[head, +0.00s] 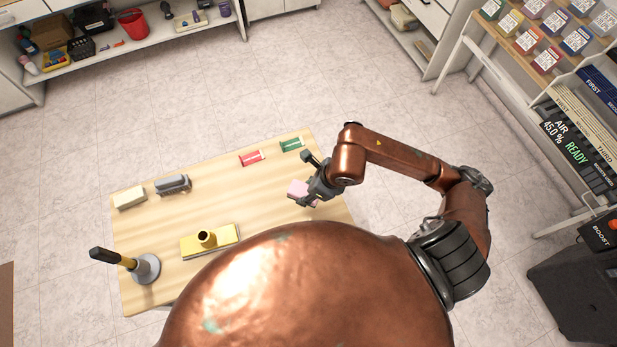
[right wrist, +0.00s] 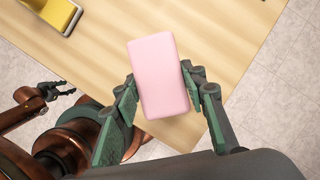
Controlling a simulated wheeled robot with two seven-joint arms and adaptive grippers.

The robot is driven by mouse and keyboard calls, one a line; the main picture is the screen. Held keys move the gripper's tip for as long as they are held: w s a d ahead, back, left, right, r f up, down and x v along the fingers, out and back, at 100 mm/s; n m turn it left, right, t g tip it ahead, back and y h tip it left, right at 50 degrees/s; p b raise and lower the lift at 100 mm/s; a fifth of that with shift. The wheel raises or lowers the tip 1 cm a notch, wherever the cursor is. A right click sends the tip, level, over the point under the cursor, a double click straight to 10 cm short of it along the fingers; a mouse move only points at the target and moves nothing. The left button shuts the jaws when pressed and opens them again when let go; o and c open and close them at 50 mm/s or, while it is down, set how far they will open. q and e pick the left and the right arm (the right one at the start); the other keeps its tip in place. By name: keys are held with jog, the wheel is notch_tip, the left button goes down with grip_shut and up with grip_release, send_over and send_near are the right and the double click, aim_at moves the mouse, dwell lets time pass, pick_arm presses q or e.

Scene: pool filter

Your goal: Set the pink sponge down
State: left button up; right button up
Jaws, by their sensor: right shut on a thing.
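The pink sponge (head: 298,188) is in my right gripper (head: 311,190), over the right part of the wooden table (head: 268,207). In the right wrist view the sponge (right wrist: 158,75) stands out between the two fingers of the right gripper (right wrist: 160,95), which is shut on it. The table's bare top (right wrist: 108,60) lies behind it. I cannot tell how far the sponge is above the top. My left gripper (right wrist: 56,90) shows small at the left of the right wrist view. Its jaw state is unclear, and it is out of the head view.
A red packet (head: 252,158) and a green packet (head: 291,144) lie along the table's far edge. A grey brush (head: 172,185), a cream block (head: 130,197), a yellow block with a socket (head: 210,240) and a black-handled tool (head: 145,268) are further left. The table's middle is clear.

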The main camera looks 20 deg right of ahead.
jog(key=w+d+f, duration=0.4)
jog(key=w+f, duration=0.1)
jog(key=w+d+f, duration=0.2)
jog(key=shift+w+f, duration=0.25)
jog(key=shift+w+d+f, duration=0.1)
jog(key=shift+w+f, duration=0.05)
jog(key=shift+f, duration=0.8)
jog(key=shift+w+d+f, duration=0.1)
jog(key=shift+f, duration=0.85)
jog(key=o, duration=0.8)
jog(key=shift+f, duration=0.15)
jog(key=shift+c, duration=0.2)
jog(key=o, duration=0.4)
jog(key=shift+o, duration=0.2)
jog(key=v, duration=1.2)
